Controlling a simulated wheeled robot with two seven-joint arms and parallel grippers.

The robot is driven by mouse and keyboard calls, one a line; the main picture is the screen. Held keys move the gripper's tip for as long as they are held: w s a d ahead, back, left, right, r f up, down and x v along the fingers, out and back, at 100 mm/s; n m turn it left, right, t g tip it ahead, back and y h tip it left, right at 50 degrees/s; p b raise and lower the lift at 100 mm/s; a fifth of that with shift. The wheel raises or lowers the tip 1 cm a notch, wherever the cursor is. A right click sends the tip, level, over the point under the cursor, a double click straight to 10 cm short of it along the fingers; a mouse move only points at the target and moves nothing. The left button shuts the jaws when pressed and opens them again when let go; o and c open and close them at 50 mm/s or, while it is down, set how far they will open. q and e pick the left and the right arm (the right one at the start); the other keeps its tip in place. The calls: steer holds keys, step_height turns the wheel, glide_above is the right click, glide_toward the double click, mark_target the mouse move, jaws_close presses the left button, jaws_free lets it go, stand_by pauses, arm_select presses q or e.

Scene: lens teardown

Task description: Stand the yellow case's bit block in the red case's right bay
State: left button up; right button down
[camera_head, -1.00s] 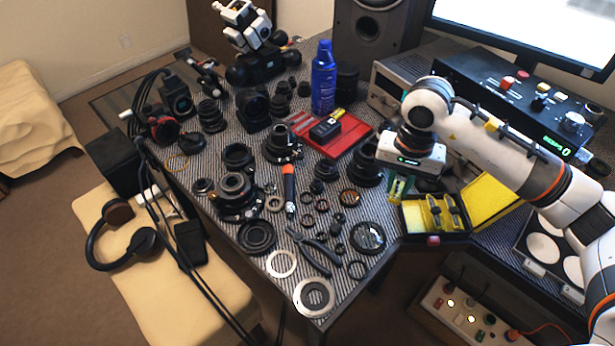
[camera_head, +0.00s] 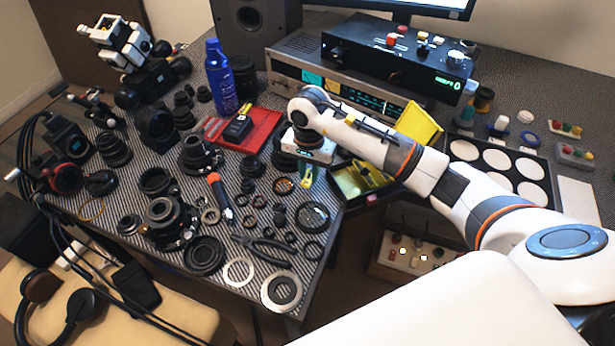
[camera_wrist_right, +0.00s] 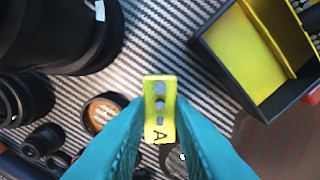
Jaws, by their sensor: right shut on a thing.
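My right gripper (camera_head: 306,176) is shut on a small yellow bit block (camera_wrist_right: 160,105), marked "A" with grey round spots, held between teal fingers in the right wrist view. In the head view it hangs just left of the open yellow case (camera_head: 338,182), a dark box with yellow lining and a raised yellow lid (camera_head: 420,122). The case also shows at the upper right of the right wrist view (camera_wrist_right: 219,72). The red case (camera_head: 265,122) lies farther back and left, holding a black block (camera_head: 238,128); its right part looks bare. My left gripper is out of view.
A blue spray can (camera_head: 221,78) stands behind the red case. A receiver (camera_head: 330,75) stands behind my right arm.

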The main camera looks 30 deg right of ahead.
mark_target(309, 175)
step_height(309, 175, down, 3)
steer(key=shift+f, duration=0.25)
steer(key=c, duration=1.3)
jaws_free()
steer(key=shift+o, duration=0.2)
